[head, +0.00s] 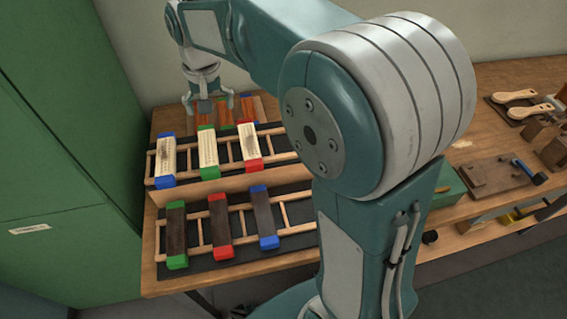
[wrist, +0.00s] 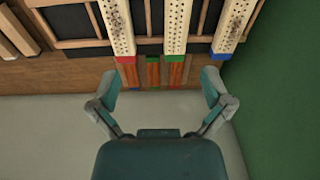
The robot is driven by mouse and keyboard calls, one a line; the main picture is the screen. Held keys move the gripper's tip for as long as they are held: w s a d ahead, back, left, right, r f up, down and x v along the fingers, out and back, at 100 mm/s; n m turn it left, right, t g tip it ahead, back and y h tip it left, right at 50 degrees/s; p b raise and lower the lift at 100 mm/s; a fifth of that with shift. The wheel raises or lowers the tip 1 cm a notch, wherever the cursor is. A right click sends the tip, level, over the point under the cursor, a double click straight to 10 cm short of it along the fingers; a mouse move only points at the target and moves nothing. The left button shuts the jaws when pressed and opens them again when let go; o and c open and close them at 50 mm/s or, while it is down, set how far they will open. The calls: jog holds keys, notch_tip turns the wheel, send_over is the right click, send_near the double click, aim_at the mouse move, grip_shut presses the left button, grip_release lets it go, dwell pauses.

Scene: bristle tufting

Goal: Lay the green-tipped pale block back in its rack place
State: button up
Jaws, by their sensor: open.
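The green-tipped pale block (head: 208,150) lies across the upper rack (head: 185,183), between the blue-tipped pale block (head: 166,158) and the red-tipped pale block (head: 250,145). It also shows at the top of the wrist view (wrist: 176,28), its green end toward my gripper. My gripper (head: 206,104) is behind the pale blocks, above the reddish-brown blocks at the back. In the wrist view my gripper (wrist: 161,84) has its two fingers wide apart with nothing held between them. The green end lies just beyond the fingertips in that view. Its height above the blocks is hard to tell.
Reddish-brown blocks (head: 226,112) with coloured tips lie behind the pale row. Dark blocks (head: 221,222) lie on the lower front rack (head: 295,240). A green cabinet (head: 70,130) stands at the left, close to the bench. A pale wall is behind. Tools (head: 500,175) lie at the right.

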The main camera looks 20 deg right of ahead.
jog(key=s+d+n+t, duration=0.1)
jog(key=s+d, duration=0.3)
jog(key=s, duration=0.7)
jog(key=s+d+t, duration=0.3)
jog(key=s, duration=0.9)
jog(key=shift+d+r+n, duration=0.35)
jog(key=shift+r+n, duration=0.05)
jog(key=shift+w, duration=0.1)
